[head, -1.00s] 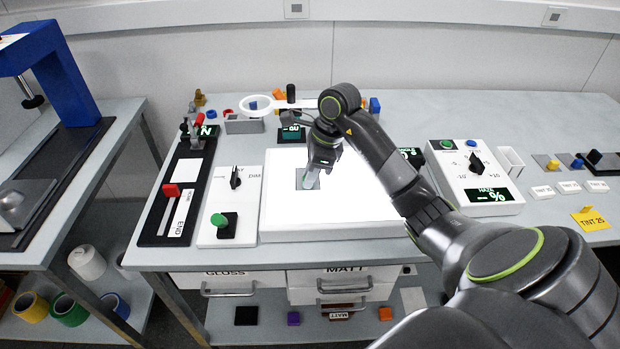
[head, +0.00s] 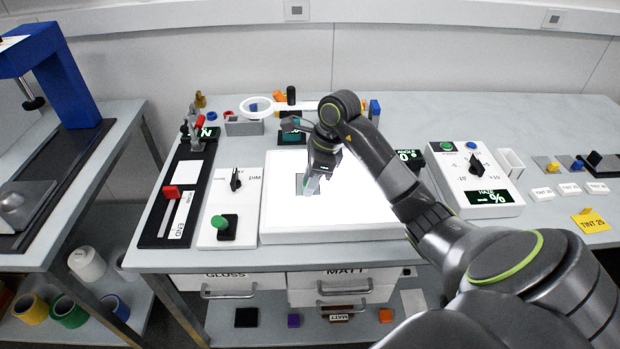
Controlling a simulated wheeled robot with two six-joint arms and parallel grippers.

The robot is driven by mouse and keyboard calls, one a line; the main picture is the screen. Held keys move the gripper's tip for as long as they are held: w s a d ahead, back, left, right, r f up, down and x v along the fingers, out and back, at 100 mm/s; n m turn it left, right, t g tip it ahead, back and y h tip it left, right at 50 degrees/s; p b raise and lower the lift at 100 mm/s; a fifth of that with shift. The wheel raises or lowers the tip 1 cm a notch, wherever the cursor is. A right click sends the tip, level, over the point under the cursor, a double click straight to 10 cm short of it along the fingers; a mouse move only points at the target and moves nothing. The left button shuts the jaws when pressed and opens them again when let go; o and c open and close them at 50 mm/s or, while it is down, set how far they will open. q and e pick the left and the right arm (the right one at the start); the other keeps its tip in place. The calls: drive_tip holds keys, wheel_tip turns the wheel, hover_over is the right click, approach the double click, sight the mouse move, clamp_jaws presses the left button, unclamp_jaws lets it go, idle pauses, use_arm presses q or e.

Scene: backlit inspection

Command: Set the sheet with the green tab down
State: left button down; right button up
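A small grey see-through sheet (head: 300,184) shows against the bright white light panel (head: 360,205), left of its middle. My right gripper (head: 312,186) points down at the sheet's right part, with its fingertips at or just above it. The fingers are small and partly hide the sheet, so I cannot tell whether they are open or closed on it. A faint greenish tint shows at the fingertips, but I cannot make out a tab clearly. My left gripper is not in view.
A ring magnifier (head: 257,106) is behind. A haze dial box (head: 474,180), a white holder (head: 510,162) and a yellow tint card (head: 589,222) are on the right.

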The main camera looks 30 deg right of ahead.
drive_tip(key=b+v, duration=0.1)
drive_tip(key=v, duration=0.3)
drive_tip(key=shift+d+r, duration=0.1)
drive_tip(key=p+v, duration=0.3)
drive_tip(key=v, duration=0.5)
drive_tip(key=shift+p, duration=0.3)
